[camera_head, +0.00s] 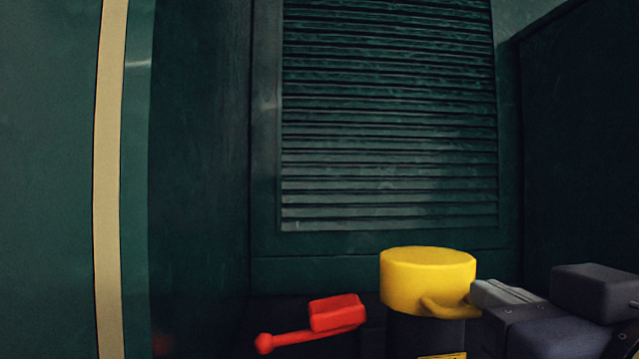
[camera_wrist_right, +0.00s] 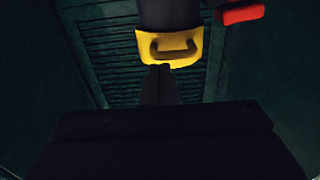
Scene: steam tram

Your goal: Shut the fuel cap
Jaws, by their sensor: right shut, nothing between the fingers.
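The yellow fuel cap (camera_head: 428,280) sits level on top of a dark upright filler neck (camera_head: 415,336) in the head view, with a yellow handle loop on its front right side. The cap also shows upside down in the right wrist view (camera_wrist_right: 150,52), with its handle facing the fingers. My right gripper (camera_head: 486,293) is at the cap's right side, near the handle, with its fingers together and nothing between them. In the right wrist view its fingertips (camera_wrist_right: 160,70) are just at the cap's edge; whether they touch it I cannot tell. My left gripper is out of view.
A red lever (camera_head: 335,314) with a round knob stands left of the filler neck. Behind is a dark green louvred panel (camera_head: 390,120), with green side walls close on both sides. A cream vertical strip (camera_head: 108,180) runs down the left wall.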

